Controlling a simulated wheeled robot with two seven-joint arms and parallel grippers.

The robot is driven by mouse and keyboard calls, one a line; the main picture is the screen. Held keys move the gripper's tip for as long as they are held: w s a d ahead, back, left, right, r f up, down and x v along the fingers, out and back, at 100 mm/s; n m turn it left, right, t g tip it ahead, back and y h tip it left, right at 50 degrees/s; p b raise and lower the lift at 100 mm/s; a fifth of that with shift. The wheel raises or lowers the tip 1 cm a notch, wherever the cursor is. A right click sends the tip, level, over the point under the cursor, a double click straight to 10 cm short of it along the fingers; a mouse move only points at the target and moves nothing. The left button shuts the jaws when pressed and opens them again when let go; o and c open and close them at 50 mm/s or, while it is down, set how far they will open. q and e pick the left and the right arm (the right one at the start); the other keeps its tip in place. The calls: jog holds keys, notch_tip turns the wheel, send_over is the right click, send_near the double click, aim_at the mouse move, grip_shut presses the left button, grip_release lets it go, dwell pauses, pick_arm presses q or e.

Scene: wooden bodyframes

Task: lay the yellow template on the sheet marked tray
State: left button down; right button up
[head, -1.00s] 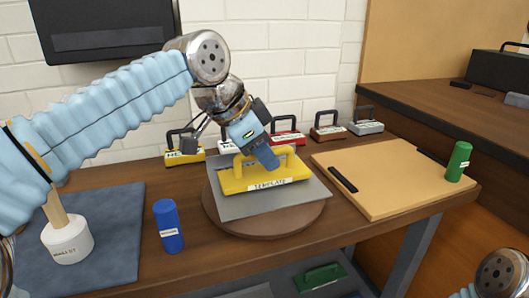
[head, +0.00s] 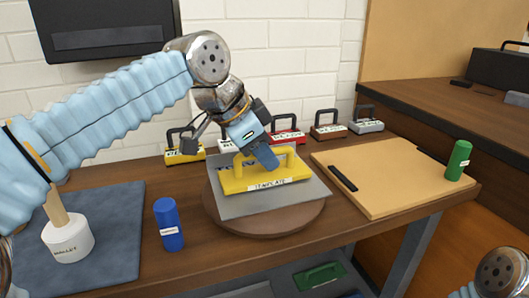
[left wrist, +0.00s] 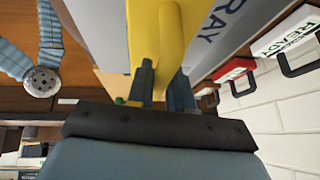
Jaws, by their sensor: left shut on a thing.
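The yellow template (head: 266,179), a handled block labelled TEMPLATE, is over the grey sheet (head: 240,209) on a round wooden board (head: 264,227). It looks level and resting on the sheet, though any small gap underneath is hard to judge. My left gripper (head: 268,160) is shut on the template's handle from above. The left wrist view shows the fingers (left wrist: 165,85) on either side of the yellow handle (left wrist: 158,40), with the letters "RAY" on the grey sheet (left wrist: 205,50) beside it. My right gripper is out of view; only part of my right arm shows at the lower right.
Several handled blocks stand along the wall, including a red one (head: 287,138) and a brown one (head: 328,131). A blue cylinder (head: 168,225) stands left of the round board, near a mallet (head: 67,238) on a dark mat (head: 115,215). A light board (head: 390,190) and green cylinder (head: 459,160) are right.

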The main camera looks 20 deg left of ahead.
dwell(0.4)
pick_arm(q)
jog(key=c, duration=0.9)
grip_release()
jog(key=shift+o, duration=0.2)
jog(key=shift+f, duration=0.1)
jog(key=o, duration=0.5)
notch_tip(320, 180, up, 5)
jog(key=p, duration=0.5)
jog(key=shift+r, duration=1.05)
